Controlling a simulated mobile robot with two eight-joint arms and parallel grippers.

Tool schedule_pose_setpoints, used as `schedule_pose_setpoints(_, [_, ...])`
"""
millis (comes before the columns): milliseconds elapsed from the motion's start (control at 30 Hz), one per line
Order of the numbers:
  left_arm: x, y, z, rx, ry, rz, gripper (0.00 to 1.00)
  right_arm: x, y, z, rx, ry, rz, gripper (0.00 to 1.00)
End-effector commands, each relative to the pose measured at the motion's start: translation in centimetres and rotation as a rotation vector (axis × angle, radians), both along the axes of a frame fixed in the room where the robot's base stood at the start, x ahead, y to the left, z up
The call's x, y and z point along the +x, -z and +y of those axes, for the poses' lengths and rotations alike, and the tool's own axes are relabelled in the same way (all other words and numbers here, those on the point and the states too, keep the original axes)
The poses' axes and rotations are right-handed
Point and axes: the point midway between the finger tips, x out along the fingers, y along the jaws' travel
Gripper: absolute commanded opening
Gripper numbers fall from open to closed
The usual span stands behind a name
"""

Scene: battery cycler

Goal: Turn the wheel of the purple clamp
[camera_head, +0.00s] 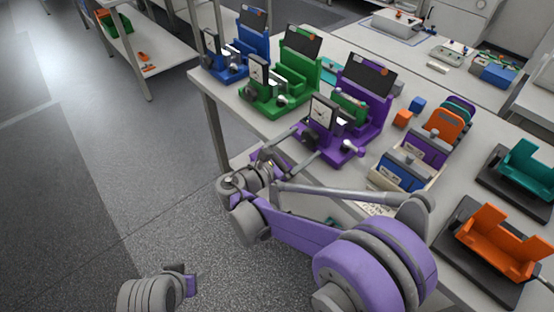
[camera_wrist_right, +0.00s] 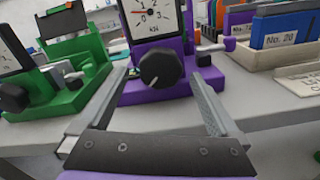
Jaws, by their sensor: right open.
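The purple clamp (camera_head: 350,120) stands on the bench, with a dark screen at its back and a square white dial gauge (camera_head: 322,112) in front. In the right wrist view its black wheel (camera_wrist_right: 161,70) is below the gauge, with a pale mark on it. My right gripper (camera_head: 306,142) is open and empty in front of the clamp. In the wrist view its two fingers (camera_wrist_right: 160,78) lie left and right of the wheel, with a gap on each side. Whether the fingertips reach as far as the wheel is unclear.
Green (camera_head: 283,78) and blue (camera_head: 237,55) clamps of the same kind stand left of the purple one. A bin of labelled packs (camera_head: 405,170) is close on its right. Orange (camera_head: 500,245) and teal (camera_head: 530,170) cradles sit further right. The floor at left is clear.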

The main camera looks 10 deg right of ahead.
Motion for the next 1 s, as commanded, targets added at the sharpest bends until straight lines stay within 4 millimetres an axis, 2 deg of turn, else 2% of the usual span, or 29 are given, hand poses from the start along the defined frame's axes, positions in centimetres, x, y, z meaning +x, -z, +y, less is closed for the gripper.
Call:
schedule_pose_setpoints(33, [0.0,0.1,0.0,0.0,0.0,0.0,0.5,-0.6,0.1,1.0,0.001,-0.003,0.0,0.98])
schedule_pose_setpoints(400, [0.0,0.3,0.0,0.0,0.0,0.001,0.5,-5.0,0.0,7.0,0.002,-0.003,-0.002,0.98])
schedule_pose_setpoints(1000, [0.0,-0.2,0.0,0.0,0.0,-0.001,0.5,-5.0,-0.2,6.8,0.477,0.001,-0.661,0.98])
